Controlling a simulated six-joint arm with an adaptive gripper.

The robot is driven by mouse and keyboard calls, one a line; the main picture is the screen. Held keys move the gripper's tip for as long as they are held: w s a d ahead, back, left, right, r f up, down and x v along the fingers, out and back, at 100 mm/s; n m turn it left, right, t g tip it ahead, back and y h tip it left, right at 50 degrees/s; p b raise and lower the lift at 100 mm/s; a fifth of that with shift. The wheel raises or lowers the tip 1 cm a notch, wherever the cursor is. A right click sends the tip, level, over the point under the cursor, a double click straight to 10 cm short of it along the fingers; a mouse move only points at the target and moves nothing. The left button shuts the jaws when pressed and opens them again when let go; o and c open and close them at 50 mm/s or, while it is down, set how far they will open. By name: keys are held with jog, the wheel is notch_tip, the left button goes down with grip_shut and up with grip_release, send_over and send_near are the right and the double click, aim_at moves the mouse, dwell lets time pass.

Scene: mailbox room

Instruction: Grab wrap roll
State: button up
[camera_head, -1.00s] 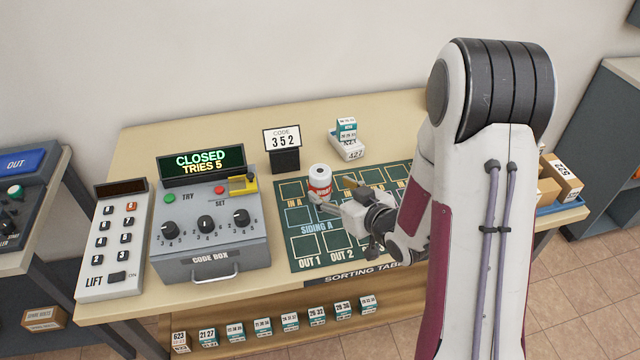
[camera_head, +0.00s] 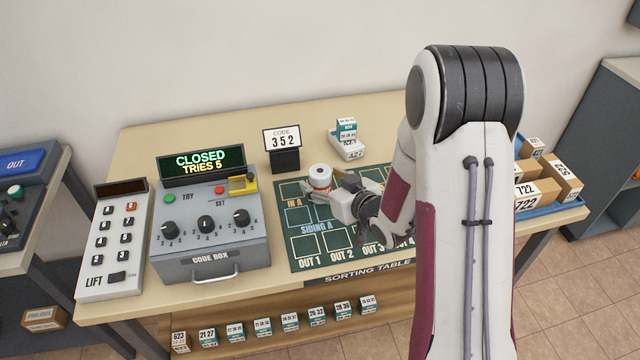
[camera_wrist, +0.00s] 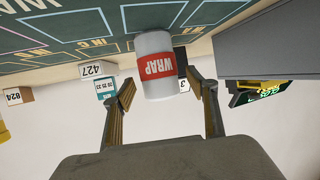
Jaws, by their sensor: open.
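The wrap roll (camera_head: 320,177) is a white cylinder with a red band. It stands upright on the green mat (camera_head: 306,247) of the sorting table. In the wrist view the wrap roll (camera_wrist: 155,66) shows its "WRAP" label upside down, between and just ahead of the two fingers. My gripper (camera_head: 325,192) is open at the roll, and one finger crosses in front of the roll's lower part. In the wrist view my gripper (camera_wrist: 163,97) has a finger on each side of the roll, with gaps visible on both sides.
The code box (camera_head: 210,215) and lift keypad (camera_head: 118,240) stand left of the mat. A code sign (camera_head: 283,145) stands behind it. A white tray (camera_head: 346,149) with a small box is at the back. Parcels (camera_head: 540,190) lie in a blue tray at right.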

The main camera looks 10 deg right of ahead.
jog(key=shift+x, duration=1.05)
jog(key=c, duration=1)
